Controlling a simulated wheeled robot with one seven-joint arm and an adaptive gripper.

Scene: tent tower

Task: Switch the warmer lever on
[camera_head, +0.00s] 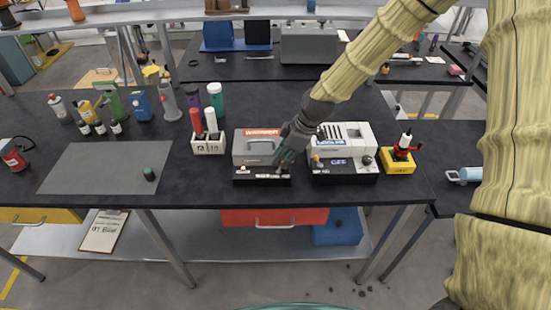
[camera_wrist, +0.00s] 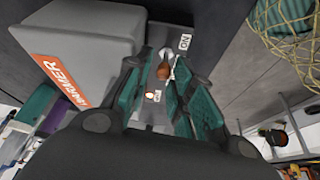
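The warmer (camera_head: 258,146) is a grey box with an orange label on a black base, at the front of the dark bench. It fills the upper left of the wrist view (camera_wrist: 85,45). A lever with an orange-brown knob (camera_wrist: 163,72) stands on the black base, between an ON label (camera_wrist: 185,41) at the far end and an OFF label (camera_wrist: 157,97) nearer me. My gripper (camera_wrist: 164,66) is open, its green-padded fingers on either side of the knob with small gaps showing. In the head view my gripper (camera_head: 284,162) reaches down at the warmer's front right and hides part of it.
A white machine (camera_head: 350,135) on a black base marked OFF stands close to the right. A yellow box with a red device (camera_head: 398,161) is beyond it. A white block with markers (camera_head: 208,145) and several bottles stand left. A grey mat (camera_head: 95,168) has much bare surface.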

